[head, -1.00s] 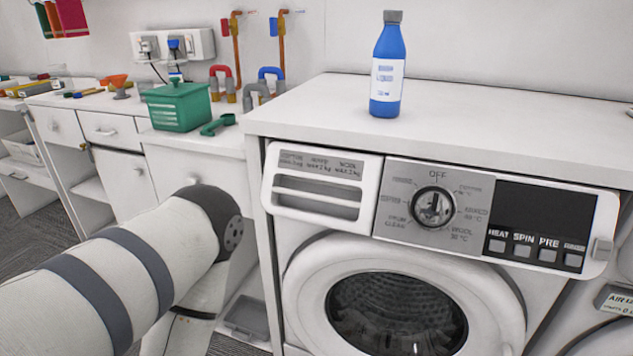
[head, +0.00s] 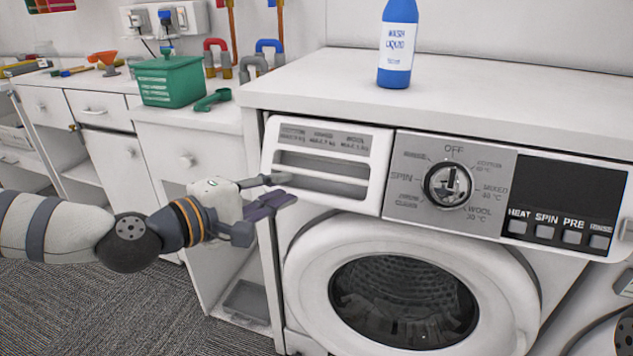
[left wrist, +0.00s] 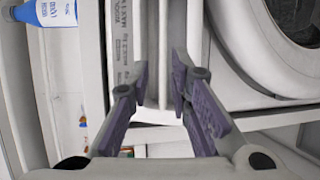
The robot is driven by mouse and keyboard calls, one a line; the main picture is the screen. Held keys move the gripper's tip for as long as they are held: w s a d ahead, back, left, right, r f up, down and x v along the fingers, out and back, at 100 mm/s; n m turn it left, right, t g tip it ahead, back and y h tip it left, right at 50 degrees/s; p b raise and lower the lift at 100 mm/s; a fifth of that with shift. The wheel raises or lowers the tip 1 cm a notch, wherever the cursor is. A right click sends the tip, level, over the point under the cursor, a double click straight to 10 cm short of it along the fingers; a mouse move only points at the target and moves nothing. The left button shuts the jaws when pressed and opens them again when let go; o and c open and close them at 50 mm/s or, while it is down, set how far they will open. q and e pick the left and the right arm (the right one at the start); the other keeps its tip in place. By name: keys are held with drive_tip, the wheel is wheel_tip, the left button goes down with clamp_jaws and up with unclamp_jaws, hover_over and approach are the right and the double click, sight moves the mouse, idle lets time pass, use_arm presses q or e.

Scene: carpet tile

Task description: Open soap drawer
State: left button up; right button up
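The soap drawer (head: 325,168) is a white panel with a recessed handle slot at the upper left of the washing machine's front. It looks flush with the front. My left gripper (head: 280,190) is just left of the drawer's lower left edge. In the left wrist view, the left gripper (left wrist: 160,85) is open, with its purple-padded fingers apart on either side of the drawer's slotted part (left wrist: 150,50). My right gripper is not in view.
The dial (head: 448,185) and dark display (head: 567,190) are right of the drawer. The round door (head: 400,290) is below. A blue bottle (head: 398,45) stands on top of the washer (head: 480,100). A green basket (head: 171,82) and green scoop (head: 213,99) are on the left counter.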

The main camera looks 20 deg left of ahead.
sight(322, 176)
use_arm(q)
drive_tip(key=x, duration=0.3)
drive_tip(key=b+x, duration=0.1)
drive_tip(key=x, duration=0.5)
drive_tip(key=shift+w+d+f, duration=0.2)
drive_tip(key=shift+w+f, duration=0.05)
drive_tip(key=shift+f, duration=0.2)
drive_tip(key=shift+w+d, duration=0.2)
drive_tip(key=shift+w, duration=0.2)
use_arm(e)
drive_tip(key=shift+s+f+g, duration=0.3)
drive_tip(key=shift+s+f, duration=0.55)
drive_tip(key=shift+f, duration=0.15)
use_arm(q)
drive_tip(key=shift+r, duration=0.1)
clamp_jaws()
